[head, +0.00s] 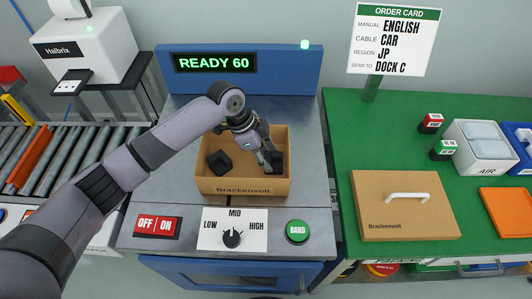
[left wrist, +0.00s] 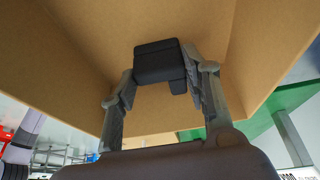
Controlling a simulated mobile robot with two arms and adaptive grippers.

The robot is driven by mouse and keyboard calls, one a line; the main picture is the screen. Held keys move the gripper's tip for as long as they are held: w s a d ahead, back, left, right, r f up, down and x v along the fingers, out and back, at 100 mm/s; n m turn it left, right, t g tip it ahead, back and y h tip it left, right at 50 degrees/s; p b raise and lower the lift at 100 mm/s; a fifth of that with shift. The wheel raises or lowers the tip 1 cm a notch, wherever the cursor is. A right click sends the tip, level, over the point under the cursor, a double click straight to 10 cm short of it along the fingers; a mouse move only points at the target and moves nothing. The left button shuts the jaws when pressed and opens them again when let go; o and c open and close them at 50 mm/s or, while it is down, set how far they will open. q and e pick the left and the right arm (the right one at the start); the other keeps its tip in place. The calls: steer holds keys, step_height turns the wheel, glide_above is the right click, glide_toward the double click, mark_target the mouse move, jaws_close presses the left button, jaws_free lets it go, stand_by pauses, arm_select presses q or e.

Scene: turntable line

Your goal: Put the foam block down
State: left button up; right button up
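An open cardboard box (head: 240,184) marked Brackenvolt stands on the grey station top. One black foam block (head: 219,163) lies inside it at the left. My left gripper (head: 270,156) reaches down into the box at the right. It is shut on a second black foam block (head: 278,162), near the box's right wall. The left wrist view shows this foam block (left wrist: 160,64) between the two fingertips (left wrist: 160,80), with a finger touching each side. I cannot tell whether the block touches the box floor. My right gripper is not in view.
In front of the box are a red OFF/ON switch (head: 157,226), a dial (head: 232,238) and a green BAND button (head: 297,231). A READY 60 display (head: 215,63) stands behind. A closed, handled carton (head: 404,207) lies on the green table (head: 340,125) at right.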

arm_select(q)
steer(key=o, duration=0.4)
steer(key=shift+o, duration=0.2)
steer(key=shift+r, duration=0.15)
steer(key=shift+r, duration=0.3)
steer(key=v, duration=1.2)
steer(key=shift+r, duration=0.2)
